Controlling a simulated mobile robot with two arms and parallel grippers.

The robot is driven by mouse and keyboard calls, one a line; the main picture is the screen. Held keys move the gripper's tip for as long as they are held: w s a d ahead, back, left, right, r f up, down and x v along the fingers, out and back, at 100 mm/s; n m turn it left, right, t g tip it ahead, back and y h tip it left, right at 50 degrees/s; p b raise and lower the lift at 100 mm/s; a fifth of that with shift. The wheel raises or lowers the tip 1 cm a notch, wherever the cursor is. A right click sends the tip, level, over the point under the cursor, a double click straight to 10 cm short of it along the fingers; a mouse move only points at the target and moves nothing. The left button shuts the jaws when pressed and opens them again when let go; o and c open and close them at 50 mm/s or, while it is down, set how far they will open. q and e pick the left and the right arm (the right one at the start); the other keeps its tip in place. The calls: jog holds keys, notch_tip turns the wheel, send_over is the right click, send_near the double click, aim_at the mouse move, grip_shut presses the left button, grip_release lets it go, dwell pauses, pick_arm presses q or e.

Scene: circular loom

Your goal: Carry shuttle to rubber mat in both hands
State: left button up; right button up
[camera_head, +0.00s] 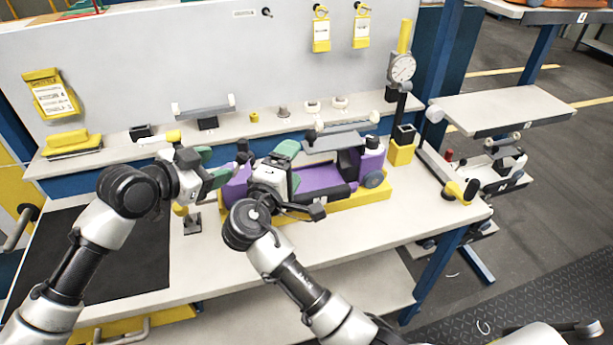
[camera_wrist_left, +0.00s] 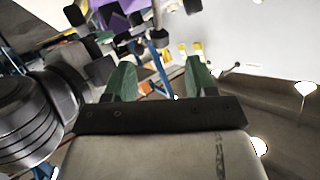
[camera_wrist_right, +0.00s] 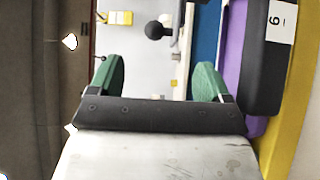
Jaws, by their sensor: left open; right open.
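The shuttle (camera_head: 318,179), a long purple and black body, lies in a yellow cradle (camera_head: 362,196) on the workbench. Its purple side also shows in the right wrist view (camera_wrist_right: 232,52), with a numbered white label on its black part. The black rubber mat (camera_head: 140,262) lies flat on the bench's left part, partly behind my left arm. My left gripper (camera_head: 214,168) is open and empty by the shuttle's left end. My right gripper (camera_head: 289,166) is open above and in front of the shuttle's middle, hiding part of it. Neither gripper visibly touches it.
A back shelf holds small parts and a yellow block (camera_head: 66,138). A dial gauge (camera_head: 402,68) on a yellow-based stand rises right of the shuttle. A small metal stand (camera_head: 192,222) is on the bench between mat and cradle. The bench front (camera_head: 330,238) is clear.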

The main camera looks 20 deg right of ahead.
aim_at(250, 170)
pick_arm(q)
jog(key=x, duration=1)
jog(key=shift+f, duration=0.1)
pick_arm(e)
jog(key=x, duration=1)
jog(key=shift+w, duration=0.1)
pick_arm(q)
jog(key=c, duration=0.9)
pick_arm(e)
jog(key=c, duration=0.9)
pick_arm(q)
grip_shut()
pick_arm(e)
jog(key=shift+c, duration=1.1)
jog(key=c, duration=0.3)
